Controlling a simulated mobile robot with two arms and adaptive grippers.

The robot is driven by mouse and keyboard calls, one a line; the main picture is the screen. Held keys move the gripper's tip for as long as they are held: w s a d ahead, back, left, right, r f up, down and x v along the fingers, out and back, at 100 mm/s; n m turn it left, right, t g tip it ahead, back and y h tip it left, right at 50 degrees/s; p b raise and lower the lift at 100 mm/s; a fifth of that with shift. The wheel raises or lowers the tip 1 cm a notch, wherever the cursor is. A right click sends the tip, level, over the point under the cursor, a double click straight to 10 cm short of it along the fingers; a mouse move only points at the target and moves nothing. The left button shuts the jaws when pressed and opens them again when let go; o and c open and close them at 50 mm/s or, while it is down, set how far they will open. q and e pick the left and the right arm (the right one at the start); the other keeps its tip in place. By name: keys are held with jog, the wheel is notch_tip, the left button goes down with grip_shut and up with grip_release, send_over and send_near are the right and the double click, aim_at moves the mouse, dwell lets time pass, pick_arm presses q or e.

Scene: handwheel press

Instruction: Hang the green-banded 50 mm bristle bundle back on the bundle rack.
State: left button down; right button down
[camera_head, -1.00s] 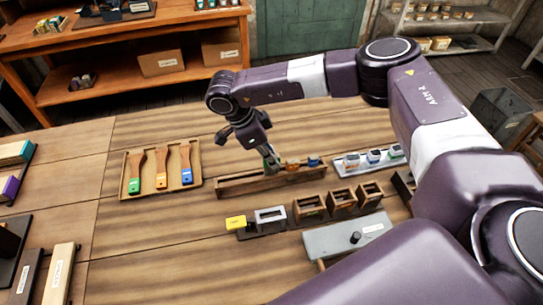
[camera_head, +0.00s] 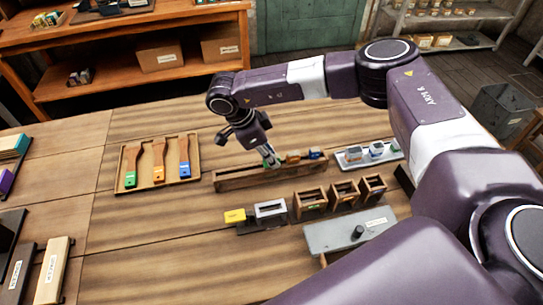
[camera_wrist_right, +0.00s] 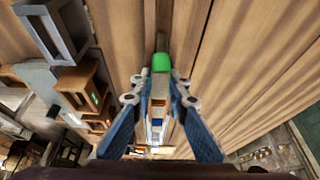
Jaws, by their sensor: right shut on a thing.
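The bundle rack (camera_head: 235,183) is a long, low wooden holder in the middle of the table. An orange-banded bundle (camera_head: 293,157) and a blue-banded bundle (camera_head: 315,154) sit at its right part. My right gripper (camera_head: 271,160) points down at the rack, left of the orange bundle. In the right wrist view my right gripper (camera_wrist_right: 161,80) is shut on the green-banded bundle (camera_wrist_right: 161,63), whose green band shows at the fingertips. Whether the bundle touches the rack is hidden by the fingers. My left gripper is not in view.
A tray (camera_head: 196,177) with green, orange and blue brushes lies left of the rack. A white tray (camera_head: 345,165) of small blocks stands to its right. Wooden boxes (camera_head: 310,202) and a yellow block (camera_head: 235,216) stand in front. The table's left middle is clear.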

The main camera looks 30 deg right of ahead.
jog(key=shift+f, duration=0.1)
dwell(0.6)
jog(key=c, duration=1.8)
grip_release()
jog(key=v, duration=1.2)
